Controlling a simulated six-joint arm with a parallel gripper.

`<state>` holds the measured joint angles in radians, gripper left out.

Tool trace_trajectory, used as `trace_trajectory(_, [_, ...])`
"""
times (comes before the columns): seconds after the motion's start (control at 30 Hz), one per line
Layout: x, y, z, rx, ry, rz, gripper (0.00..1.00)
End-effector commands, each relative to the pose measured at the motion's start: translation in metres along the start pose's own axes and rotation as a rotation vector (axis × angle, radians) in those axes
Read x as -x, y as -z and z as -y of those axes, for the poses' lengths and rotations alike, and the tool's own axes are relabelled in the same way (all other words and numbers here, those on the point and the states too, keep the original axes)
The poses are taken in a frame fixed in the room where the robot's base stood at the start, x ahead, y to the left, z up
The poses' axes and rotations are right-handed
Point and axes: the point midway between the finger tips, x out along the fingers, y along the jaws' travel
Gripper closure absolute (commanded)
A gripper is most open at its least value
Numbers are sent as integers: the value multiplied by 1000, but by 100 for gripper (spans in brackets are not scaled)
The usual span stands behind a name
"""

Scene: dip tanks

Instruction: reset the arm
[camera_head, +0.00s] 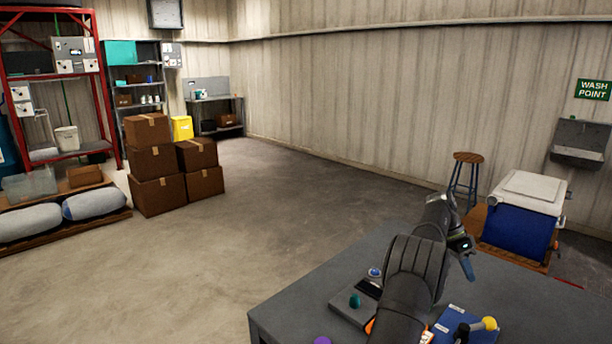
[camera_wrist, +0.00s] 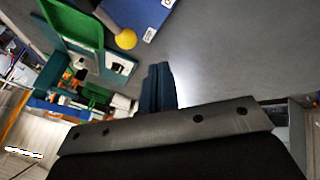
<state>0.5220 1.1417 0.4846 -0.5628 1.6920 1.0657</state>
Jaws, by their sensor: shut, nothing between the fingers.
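My gripper (camera_head: 468,266) is above the right part of the grey table (camera_head: 285,308) in the head view, at the end of my bent arm. In the wrist view its fingers (camera_wrist: 158,86) are together with nothing between them. A blue flat item (camera_head: 462,322) lies on the table below, with a yellow ball-ended piece (camera_head: 489,323) on it. The yellow ball also shows in the wrist view (camera_wrist: 125,39), apart from the fingers. My arm hides part of the table.
A dark grey device (camera_head: 355,300) with a teal knob and a blue-topped button stands left of my arm. A purple round thing (camera_head: 322,341) is at the bottom edge. A green frame (camera_wrist: 75,28) shows in the wrist view. A blue and white cooler (camera_head: 522,208) stands beyond the table.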

Motion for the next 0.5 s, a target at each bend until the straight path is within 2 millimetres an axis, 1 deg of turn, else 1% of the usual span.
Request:
trace_trajectory(0.03, [8,0,1,0,2,-1,100])
trace_trajectory(0.23, [34,1,2,-1,1,0,100])
trace_trajectory(0.27, [32,1,1,1,-2,1,100])
trace_trajectory(0.3, [25,1,0,1,-5,2,100])
trace_trajectory(0.47, [2,0,-1,2,-4,2,100])
trace_trajectory(0.5, [-5,0,-1,1,-4,2,100])
